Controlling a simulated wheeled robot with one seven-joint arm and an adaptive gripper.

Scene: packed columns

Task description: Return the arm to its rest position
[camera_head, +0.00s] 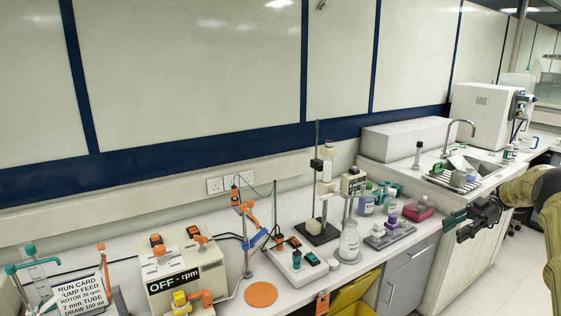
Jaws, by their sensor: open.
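A sink (480,166) stands behind my gripper. Floor between is clear.

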